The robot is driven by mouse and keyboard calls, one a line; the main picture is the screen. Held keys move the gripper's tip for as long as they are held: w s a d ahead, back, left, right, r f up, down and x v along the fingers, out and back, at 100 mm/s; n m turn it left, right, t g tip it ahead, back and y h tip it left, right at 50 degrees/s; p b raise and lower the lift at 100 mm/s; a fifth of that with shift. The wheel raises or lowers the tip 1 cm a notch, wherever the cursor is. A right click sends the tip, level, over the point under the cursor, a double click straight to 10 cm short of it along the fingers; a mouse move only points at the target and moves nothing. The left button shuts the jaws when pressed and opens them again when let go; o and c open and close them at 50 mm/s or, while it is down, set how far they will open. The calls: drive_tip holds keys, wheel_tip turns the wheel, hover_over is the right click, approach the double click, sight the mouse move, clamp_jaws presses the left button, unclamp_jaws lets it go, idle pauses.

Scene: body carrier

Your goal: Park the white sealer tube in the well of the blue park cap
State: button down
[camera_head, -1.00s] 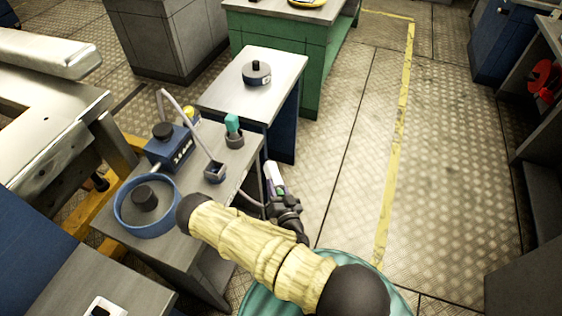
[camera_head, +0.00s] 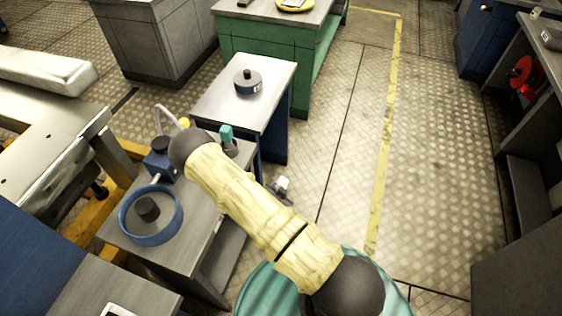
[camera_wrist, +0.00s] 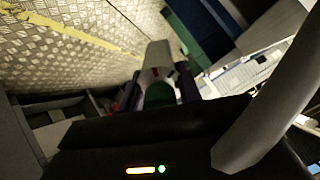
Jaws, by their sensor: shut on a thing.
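The white sealer tube is between the fingers of my gripper (camera_wrist: 158,84), which is shut on it. In the wrist view the pale tube (camera_wrist: 157,60) points away from the fingers, with a green part at its near end. In the head view only the white end of the tube (camera_head: 281,184) shows, past my arm and over the floor to the right of the bench. A small blue square holder on the bench, probably the park cap, is hidden behind my arm now.
The near bench (camera_head: 200,238) bears a round blue dish (camera_head: 127,222) with a dark knob, a blue box (camera_head: 157,163) with a pale hose, and a teal-topped piece (camera_head: 226,134). A grey-topped table (camera_head: 215,95) bears a dark round weight (camera_head: 248,82). Floor at right is clear.

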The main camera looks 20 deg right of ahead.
drive_tip(key=s+a+r+n+g+y+p, duration=0.1)
drive_tip(key=s+r+n+g+y+p, duration=0.1)
drive_tip(key=r, duration=0.9)
drive_tip(key=s+r+n+g+y+p, duration=0.2)
drive_tip(key=s+r+g+p, duration=0.3)
drive_tip(key=r, duration=0.7)
drive_tip(key=shift+s+a+g+y+p, duration=0.35)
drive_tip(key=shift+g+y+p, duration=0.25)
drive_tip(key=shift+g+p, duration=0.5)
drive_tip(key=shift+w, duration=0.1)
drive_tip(key=shift+r, duration=0.15)
drive_tip(key=w+a+f, duration=0.1)
drive_tip(key=w+a, duration=1.3)
drive_tip(key=a, duration=0.5)
drive_tip(key=shift+w+f+b, duration=0.15)
drive_tip(key=shift+w+b, duration=0.25)
drive_tip(key=shift+f+b, duration=1.95)
drive_tip(key=shift+f, duration=0.9)
drive_tip(key=c, duration=0.9)
unclamp_jaws()
